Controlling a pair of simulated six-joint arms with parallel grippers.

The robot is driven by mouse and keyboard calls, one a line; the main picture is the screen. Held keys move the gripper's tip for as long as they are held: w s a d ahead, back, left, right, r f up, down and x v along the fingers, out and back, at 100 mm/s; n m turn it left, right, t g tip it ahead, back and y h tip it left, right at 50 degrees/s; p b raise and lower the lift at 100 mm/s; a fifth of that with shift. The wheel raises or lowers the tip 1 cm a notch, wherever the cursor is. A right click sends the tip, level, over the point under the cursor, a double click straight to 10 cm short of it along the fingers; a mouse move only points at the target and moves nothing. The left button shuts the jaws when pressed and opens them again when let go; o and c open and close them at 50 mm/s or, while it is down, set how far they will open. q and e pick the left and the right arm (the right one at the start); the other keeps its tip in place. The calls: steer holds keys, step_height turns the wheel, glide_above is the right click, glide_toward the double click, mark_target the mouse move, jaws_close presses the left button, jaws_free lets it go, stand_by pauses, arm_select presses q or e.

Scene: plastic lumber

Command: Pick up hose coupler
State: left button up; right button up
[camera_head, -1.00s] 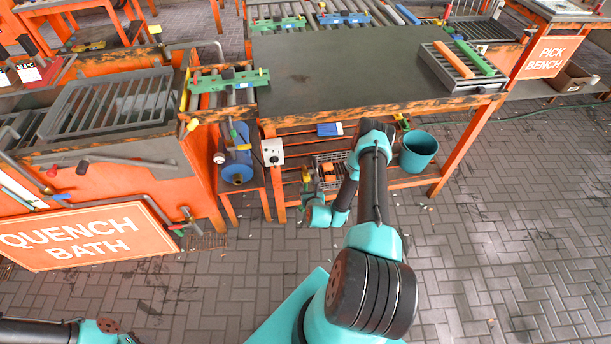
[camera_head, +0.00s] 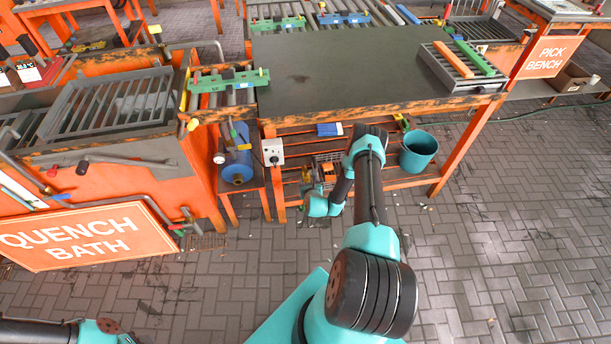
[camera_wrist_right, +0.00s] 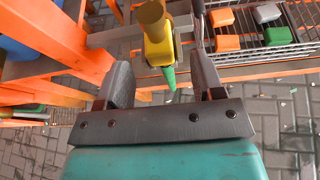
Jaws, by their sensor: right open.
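A yellow piece with a brownish round end and a green tapered tip, which looks like the hose coupler (camera_wrist_right: 158,48), shows in the right wrist view between the lines of my right gripper's fingers (camera_wrist_right: 162,62). The fingers are apart, with a gap on both sides of the piece; I cannot tell how far beyond the fingertips it is. In the head view my right gripper (camera_head: 318,187) is low in front of the bench's lower shelf, small and partly hidden by my wrist. I cannot make out the coupler clearly there. My left gripper is out of the head view.
A wire basket (camera_wrist_right: 285,52) holds an orange block (camera_wrist_right: 227,42), a green block (camera_wrist_right: 277,36) and others, right of the fingers. Orange bench legs and rails (camera_wrist_right: 75,50) stand close on the left. A teal bucket (camera_head: 418,152) stands right of my arm. The bench top (camera_head: 340,70) is mostly clear.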

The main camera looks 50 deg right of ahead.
steer(key=shift+x, duration=0.85)
steer(key=shift+r, duration=0.1)
steer(key=c, duration=1.1)
